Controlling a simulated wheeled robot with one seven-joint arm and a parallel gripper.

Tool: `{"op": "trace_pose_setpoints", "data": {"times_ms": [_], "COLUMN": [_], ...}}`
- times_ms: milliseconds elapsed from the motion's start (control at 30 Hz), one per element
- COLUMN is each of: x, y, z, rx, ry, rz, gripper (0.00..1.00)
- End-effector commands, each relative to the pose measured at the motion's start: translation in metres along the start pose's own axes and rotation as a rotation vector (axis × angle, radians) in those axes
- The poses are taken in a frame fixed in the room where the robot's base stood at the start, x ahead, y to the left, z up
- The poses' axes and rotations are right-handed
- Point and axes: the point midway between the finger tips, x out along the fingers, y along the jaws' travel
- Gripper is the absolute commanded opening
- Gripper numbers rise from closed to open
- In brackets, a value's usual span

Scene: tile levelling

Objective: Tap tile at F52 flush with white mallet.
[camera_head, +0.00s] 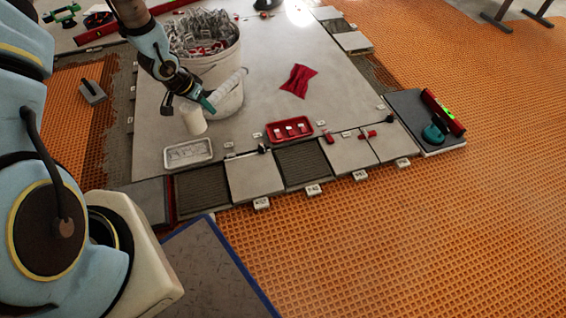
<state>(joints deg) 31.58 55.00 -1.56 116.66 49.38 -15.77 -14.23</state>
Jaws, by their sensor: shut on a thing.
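My gripper (207,103) is shut on the white mallet and holds it above the grey tile floor, in front of the bucket. In the front row, a grey tile (253,177) lies between two dark ribbed mortar beds. Two more grey tiles, one here (348,153) and one to its right (388,140), lie further right. Small white tags (261,203) stand along the front edge; their lettering is too small to read surely. I cannot tell which tile stands proud.
A white bucket (232,100) of clips stands behind the mallet. A metal tray (188,152), a red tray (290,130) and a red cloth (297,80) lie on the tiles. A red level (443,112) and teal suction cup (434,132) rest at right. Orange matting (420,240) is clear in front.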

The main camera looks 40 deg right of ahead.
Motion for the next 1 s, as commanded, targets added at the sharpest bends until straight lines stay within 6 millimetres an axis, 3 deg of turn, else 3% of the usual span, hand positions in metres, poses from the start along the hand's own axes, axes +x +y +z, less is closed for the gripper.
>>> {"op": "trace_pose_setpoints", "data": {"times_ms": [33,100,300,433,600,700,1000], "x": [0.032,0.061,0.141,0.180,0.210,0.217,0.232], "y": [0.020,0.045,0.121,0.166,0.205,0.216,0.220], "z": [-0.002,-0.007,-0.013,-0.011,-0.005,-0.004,0.003], "rx": [0.067,0.157,0.405,0.538,0.649,0.682,0.693], "ry": [-0.001,0.000,0.002,0.004,0.005,0.005,0.005], "rz": [0.030,0.067,0.172,0.228,0.274,0.287,0.292], "gripper": [0.00,0.00,0.00,0.00,0.00,0.00,0.00]}}
